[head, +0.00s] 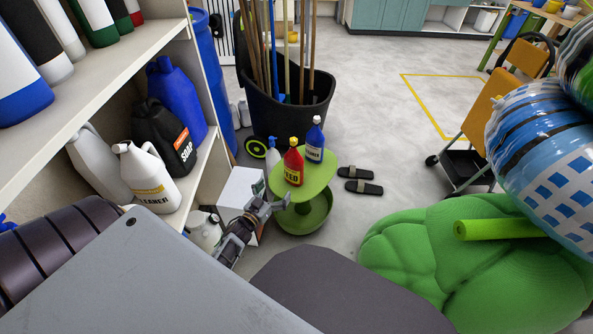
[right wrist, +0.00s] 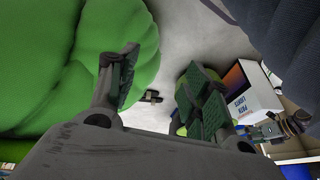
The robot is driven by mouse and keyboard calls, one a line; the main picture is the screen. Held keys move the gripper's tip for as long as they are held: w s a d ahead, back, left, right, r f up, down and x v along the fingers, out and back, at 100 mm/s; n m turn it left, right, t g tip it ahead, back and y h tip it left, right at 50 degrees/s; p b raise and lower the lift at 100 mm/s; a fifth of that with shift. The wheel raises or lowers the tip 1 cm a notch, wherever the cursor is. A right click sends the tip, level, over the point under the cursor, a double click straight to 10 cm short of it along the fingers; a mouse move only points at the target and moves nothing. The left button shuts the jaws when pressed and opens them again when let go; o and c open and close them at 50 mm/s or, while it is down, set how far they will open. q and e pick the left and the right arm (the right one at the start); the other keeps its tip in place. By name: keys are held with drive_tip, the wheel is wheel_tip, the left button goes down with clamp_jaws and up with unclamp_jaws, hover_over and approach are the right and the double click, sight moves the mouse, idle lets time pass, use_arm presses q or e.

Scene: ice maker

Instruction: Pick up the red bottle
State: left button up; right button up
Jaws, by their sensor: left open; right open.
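The red bottle (head: 293,164) with a yellow label stands upright on the small green two-tier table (head: 318,172) in the head view. A blue bottle (head: 315,142) stands right beside it, behind and to the right. My left gripper (head: 272,202) is open and empty at the near left edge of the green table, below and to the left of the red bottle and apart from it. My right gripper (right wrist: 165,92) is open in the right wrist view, with nothing between its fingers. I cannot make out the red bottle in that view.
A shelf (head: 200,165) with jugs is on the left. A black bin (head: 290,115) with poles is behind. A large green beanbag-like shape (head: 440,250) fills the right. Sandals (head: 363,188) lie on the floor.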

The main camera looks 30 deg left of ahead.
sight(290, 172)
use_arm(q)
drive_tip(key=shift+w+f+b, duration=0.1)
drive_tip(key=shift+w+b, duration=1.85)
drive_tip(key=shift+w, duration=2.35)
use_arm(e)
wheel_tip(290, 172, down, 8)
drive_tip(key=w+a+t+y, duration=0.1)
drive_tip(key=a, duration=0.1)
drive_tip(key=shift+f+m, duration=0.15)
drive_tip(key=shift+m, duration=0.15)
use_arm(q)
drive_tip(key=shift+w, duration=0.1)
use_arm(e)
drive_tip(key=shift+a+f+t, duration=0.1)
drive_tip(key=shift+t, duration=0.2)
